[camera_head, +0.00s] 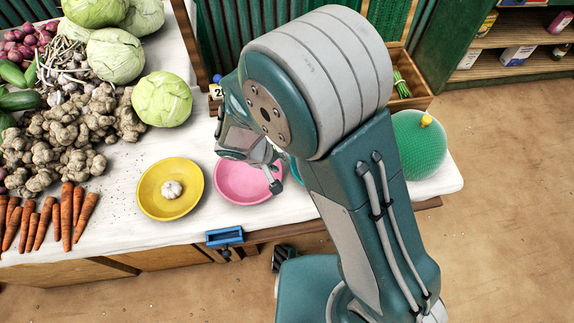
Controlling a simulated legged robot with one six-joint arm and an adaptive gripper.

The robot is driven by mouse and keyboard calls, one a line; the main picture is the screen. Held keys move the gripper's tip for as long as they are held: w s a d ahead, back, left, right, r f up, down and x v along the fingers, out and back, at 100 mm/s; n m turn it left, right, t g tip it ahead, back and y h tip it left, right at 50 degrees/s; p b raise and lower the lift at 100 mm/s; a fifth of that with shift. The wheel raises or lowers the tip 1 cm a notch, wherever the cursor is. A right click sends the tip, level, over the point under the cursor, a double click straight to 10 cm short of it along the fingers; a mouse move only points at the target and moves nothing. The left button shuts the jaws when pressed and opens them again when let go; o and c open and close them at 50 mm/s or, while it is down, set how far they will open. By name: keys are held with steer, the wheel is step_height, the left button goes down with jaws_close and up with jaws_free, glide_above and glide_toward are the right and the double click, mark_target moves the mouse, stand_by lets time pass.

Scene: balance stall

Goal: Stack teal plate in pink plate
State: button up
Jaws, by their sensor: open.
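The pink plate (235,184) lies on the white-topped stall table, right of the yellow plate. A small teal edge (295,171) shows just right of the pink plate, beside my arm; it looks like the teal plate, mostly hidden behind my arm. My gripper (273,179) is open, over the right side of the pink plate in this view. One dark fingertip shows near that plate's right rim. I cannot tell its height above the plates or whether it touches either one.
A yellow plate (157,199) holds a garlic bulb (172,189). Carrots (50,222), ginger (75,130) and cabbages (162,99) crowd the left. A green ball-like thing (419,148) sits on the right end. A blue block (225,237) is at the front edge. A wooden crate (415,98) stands behind.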

steer(key=shift+s+a+r, duration=0.15)
steer(key=shift+a+r, duration=0.05)
steer(key=shift+r, duration=0.2)
